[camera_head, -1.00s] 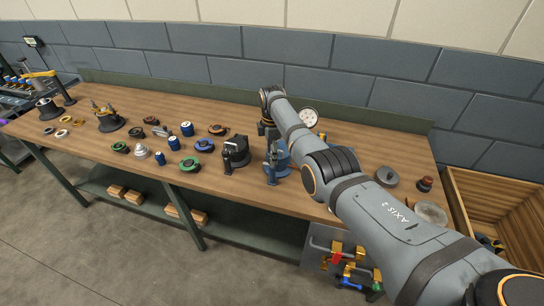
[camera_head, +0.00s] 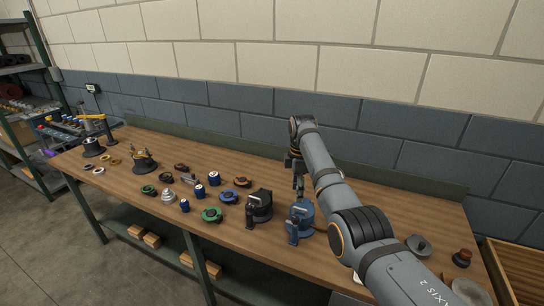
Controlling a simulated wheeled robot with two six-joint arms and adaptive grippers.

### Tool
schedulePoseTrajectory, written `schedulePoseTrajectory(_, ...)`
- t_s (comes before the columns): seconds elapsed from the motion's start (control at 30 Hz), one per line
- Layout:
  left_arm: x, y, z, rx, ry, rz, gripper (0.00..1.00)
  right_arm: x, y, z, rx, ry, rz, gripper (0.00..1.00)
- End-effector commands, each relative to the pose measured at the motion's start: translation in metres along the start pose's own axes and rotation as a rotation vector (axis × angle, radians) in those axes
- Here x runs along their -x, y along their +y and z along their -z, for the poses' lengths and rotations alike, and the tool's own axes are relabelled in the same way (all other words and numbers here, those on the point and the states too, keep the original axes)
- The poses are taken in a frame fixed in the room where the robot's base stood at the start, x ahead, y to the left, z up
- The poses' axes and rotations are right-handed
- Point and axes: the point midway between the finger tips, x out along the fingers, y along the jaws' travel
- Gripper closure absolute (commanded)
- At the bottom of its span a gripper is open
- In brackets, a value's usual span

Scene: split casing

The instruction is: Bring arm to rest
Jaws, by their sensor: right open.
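My right arm reaches in from the lower right over the workbench (camera_head: 400,207). Its wrist bends down, and the right gripper (camera_head: 298,188) points at the bench just behind and above the blue casing (camera_head: 301,214). The gripper is open and looks empty; its fingertips are small and partly hidden, so I cannot tell whether they touch the casing. The black casing (camera_head: 259,205) stands upright to the left of the blue one. My left gripper is out of view.
Blue cylinders (camera_head: 200,191), green-ringed parts (camera_head: 212,214) and other small parts lie left of the casings. A grey round part (camera_head: 418,245) sits right of my arm. A wooden crate (camera_head: 515,268) stands at the right end. A wall runs behind the bench.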

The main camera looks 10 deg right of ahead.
Motion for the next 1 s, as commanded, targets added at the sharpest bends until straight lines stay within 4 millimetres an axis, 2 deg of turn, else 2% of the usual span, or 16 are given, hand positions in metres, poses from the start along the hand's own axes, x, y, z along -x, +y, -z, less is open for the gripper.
schedulePoseTrajectory(0.07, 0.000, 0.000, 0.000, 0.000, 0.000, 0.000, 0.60, -0.021, -0.004, -0.004, -0.047, 0.001, -0.003, 0.49)
schedulePoseTrajectory(0.13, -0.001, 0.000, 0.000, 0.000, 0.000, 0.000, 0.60, -0.051, -0.011, -0.011, -0.135, 0.003, -0.018, 0.49)
schedulePoseTrajectory(0.27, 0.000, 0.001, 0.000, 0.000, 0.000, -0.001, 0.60, -0.118, -0.043, -0.030, -0.368, 0.008, -0.066, 0.49)
schedulePoseTrajectory(0.37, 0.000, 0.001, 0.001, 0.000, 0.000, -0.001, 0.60, -0.162, -0.082, -0.046, -0.552, 0.014, -0.108, 0.49)
schedulePoseTrajectory(0.4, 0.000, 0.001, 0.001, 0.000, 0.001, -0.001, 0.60, -0.177, -0.101, -0.053, -0.627, 0.017, -0.128, 0.49)
schedulePoseTrajectory(0.47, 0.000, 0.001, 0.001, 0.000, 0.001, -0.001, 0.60, -0.195, -0.132, -0.062, -0.736, 0.025, -0.157, 0.49)
schedulePoseTrajectory(0.5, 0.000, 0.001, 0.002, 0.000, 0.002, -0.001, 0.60, -0.203, -0.154, -0.067, -0.806, 0.033, -0.176, 0.49)
schedulePoseTrajectory(0.6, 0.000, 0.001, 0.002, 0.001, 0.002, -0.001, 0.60, -0.212, -0.202, -0.077, -0.949, 0.054, -0.216, 0.49)
schedulePoseTrajectory(0.7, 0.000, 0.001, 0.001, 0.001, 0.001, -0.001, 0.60, -0.212, -0.239, -0.082, -1.052, 0.078, -0.243, 0.49)
schedulePoseTrajectory(0.8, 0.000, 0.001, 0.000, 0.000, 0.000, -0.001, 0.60, -0.207, -0.269, -0.085, -1.130, 0.098, -0.261, 0.49)
schedulePoseTrajectory(1.0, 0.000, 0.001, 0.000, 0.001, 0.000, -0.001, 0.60, -0.191, -0.316, -0.087, -1.250, 0.141, -0.284, 0.49)
